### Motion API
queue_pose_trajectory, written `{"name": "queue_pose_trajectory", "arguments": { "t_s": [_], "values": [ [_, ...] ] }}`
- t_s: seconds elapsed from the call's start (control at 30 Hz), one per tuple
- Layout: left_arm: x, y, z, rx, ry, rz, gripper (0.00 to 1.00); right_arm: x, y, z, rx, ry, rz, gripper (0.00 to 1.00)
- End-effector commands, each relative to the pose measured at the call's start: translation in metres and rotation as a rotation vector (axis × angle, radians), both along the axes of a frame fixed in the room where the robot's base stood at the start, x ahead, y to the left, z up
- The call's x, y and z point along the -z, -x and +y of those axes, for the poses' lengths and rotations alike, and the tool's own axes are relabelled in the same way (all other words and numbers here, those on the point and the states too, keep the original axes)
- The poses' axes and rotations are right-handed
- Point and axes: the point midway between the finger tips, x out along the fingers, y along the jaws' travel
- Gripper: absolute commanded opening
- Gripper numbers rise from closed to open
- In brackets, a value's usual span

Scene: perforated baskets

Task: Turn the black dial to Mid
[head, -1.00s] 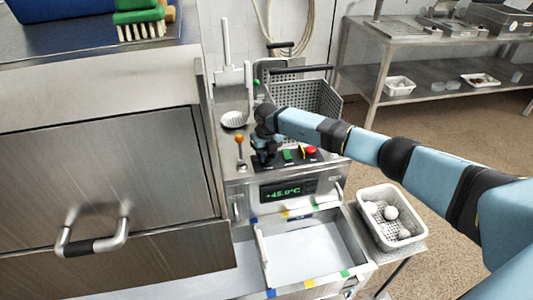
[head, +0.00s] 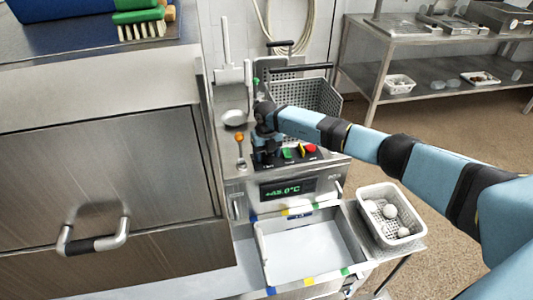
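My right gripper (head: 264,156) points down at the left end of the control panel (head: 317,157) in the head view. The black dial cannot be made out; the gripper and wrist cover that part of the panel. The finger gap is too small and dark to tell whether it is open or shut on something. Dial markings such as Mid are not readable. The green display (head: 287,189) below reads about +45.0°C. My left gripper is not in view.
An orange-tipped lever (head: 239,138) stands just left of the gripper. A green switch (head: 288,154) and a red button (head: 310,148) sit to its right. A perforated basket (head: 325,97) stands behind. A white basket with balls (head: 363,220) is at the lower right.

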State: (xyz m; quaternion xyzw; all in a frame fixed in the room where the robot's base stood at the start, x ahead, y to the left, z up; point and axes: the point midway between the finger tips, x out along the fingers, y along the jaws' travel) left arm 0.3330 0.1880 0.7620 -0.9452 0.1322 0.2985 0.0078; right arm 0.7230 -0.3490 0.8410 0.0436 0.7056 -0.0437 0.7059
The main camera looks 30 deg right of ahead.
Motion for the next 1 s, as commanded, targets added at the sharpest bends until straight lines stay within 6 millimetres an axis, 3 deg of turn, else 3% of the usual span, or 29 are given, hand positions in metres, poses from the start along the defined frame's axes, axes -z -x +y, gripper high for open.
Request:
{"name": "queue_pose_trajectory", "arguments": {
  "t_s": [0.27, 0.7, 1.0],
  "values": [
    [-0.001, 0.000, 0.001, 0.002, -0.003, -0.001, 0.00, -0.008, 0.000, 0.000, -0.001, 0.000, -0.001, 0.61],
    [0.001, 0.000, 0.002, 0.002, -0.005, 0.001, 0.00, -0.100, -0.001, 0.000, -0.002, 0.000, -0.004, 0.61],
    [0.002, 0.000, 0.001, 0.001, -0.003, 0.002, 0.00, -0.135, 0.000, 0.000, 0.001, 0.000, 0.000, 0.61]
  ]
}}
